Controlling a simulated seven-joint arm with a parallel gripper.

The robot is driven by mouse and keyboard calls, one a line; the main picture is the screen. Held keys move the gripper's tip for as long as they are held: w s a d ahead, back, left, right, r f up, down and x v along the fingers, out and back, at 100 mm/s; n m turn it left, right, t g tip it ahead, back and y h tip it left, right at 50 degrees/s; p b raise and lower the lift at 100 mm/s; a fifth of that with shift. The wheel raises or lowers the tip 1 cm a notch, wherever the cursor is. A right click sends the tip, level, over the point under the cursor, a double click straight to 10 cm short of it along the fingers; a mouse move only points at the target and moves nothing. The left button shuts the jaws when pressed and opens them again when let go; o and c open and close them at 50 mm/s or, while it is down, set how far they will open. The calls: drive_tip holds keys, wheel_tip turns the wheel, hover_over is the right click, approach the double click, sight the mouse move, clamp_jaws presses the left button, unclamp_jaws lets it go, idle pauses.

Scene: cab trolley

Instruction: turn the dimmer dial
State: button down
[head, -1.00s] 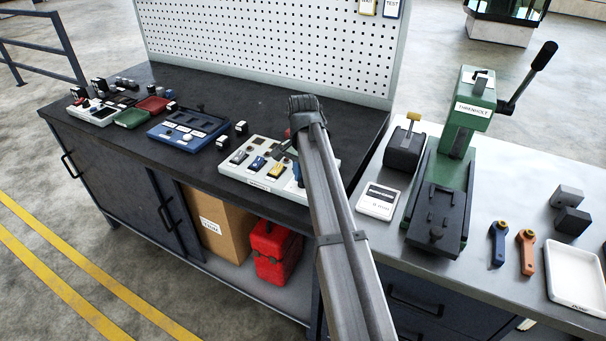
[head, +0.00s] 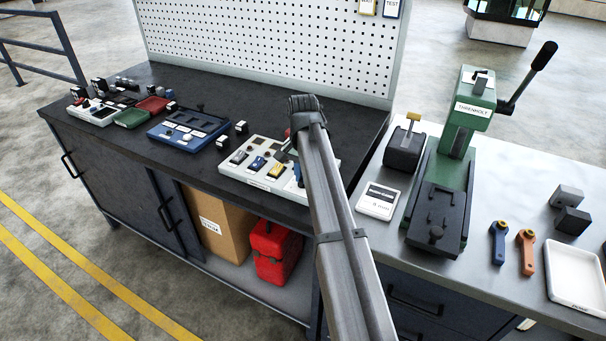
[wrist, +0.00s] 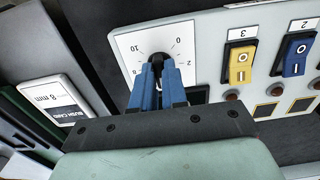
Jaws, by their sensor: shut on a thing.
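The dimmer dial (wrist: 156,60) is a small dark knob on a white scale plate (wrist: 133,44) with printed numbers, seen in the wrist view. The blue fingers of my gripper (wrist: 157,82) are shut on the dial and hide part of it and of the scale. The light grey switch panel (head: 233,168) that bears the dial lies on the dark bench in the head view. There, my arm covers the panel's right part and the dial is hidden.
Beside the dial are a yellow rocker switch (wrist: 240,62) and a blue rocker switch (wrist: 296,55). A white card box (head: 378,201) and a green press (head: 440,190) stand on the right bench. A blue tray (head: 187,130) lies farther left.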

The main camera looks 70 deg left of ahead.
drive_tip(key=c, duration=1.2)
unclamp_jaws()
drive_tip(key=shift+o, duration=0.2)
wheel_tip(320, 180, up, 14)
drive_tip(key=shift+f, duration=0.1)
